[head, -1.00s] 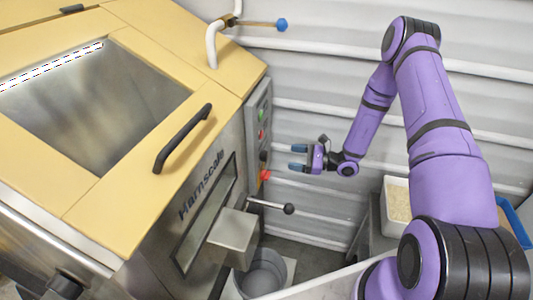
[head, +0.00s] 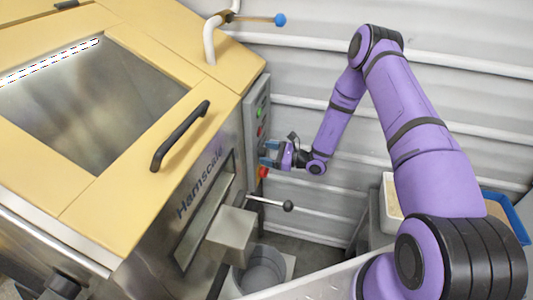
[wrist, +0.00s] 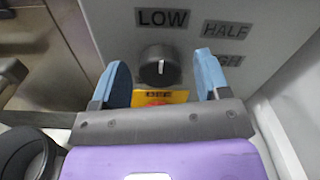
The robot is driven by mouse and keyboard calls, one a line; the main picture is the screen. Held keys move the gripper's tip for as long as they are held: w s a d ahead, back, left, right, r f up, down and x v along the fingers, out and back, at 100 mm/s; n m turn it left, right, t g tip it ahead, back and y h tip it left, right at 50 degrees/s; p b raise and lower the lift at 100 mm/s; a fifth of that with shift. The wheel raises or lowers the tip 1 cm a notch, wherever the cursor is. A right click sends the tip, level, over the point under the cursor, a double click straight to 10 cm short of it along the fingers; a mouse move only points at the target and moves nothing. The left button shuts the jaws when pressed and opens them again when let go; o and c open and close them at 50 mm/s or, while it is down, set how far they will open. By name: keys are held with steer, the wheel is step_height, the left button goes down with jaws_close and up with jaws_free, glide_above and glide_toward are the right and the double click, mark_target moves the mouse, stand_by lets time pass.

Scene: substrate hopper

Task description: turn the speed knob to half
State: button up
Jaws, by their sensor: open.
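In the wrist view the round black speed knob (wrist: 158,65) sits on the grey control panel (wrist: 100,15). Its short white line runs roughly up and down, in line with the LOW label (wrist: 163,17) above it. The HALF label (wrist: 227,29) is to the upper right; the HIGH label (wrist: 232,60) below it is partly hidden by a finger. My gripper (wrist: 162,62) is open, with one blue finger on each side of the knob and gaps showing between. In the head view my gripper (head: 269,153) is at the panel's face and the knob cannot be made out.
A yellow label (wrist: 160,97) is just below the knob. On the panel in the head view are a green button (head: 260,113) and a red button (head: 263,172). A lever with a black ball (head: 288,206) sticks out below my gripper. The ribbed wall stands behind.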

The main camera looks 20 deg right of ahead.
steer(key=shift+w+a, duration=0.2)
steer(key=shift+a, duration=0.1)
steer(key=shift+c, duration=0.4)
steer(key=c, duration=0.8)
steer(key=shift+c, duration=0.2)
steer(key=shift+m, duration=0.4)
steer(key=m, duration=0.3)
steer(key=shift+d, duration=0.1)
steer(key=shift+w+m, duration=0.1)
steer(key=shift+m, duration=2.4)
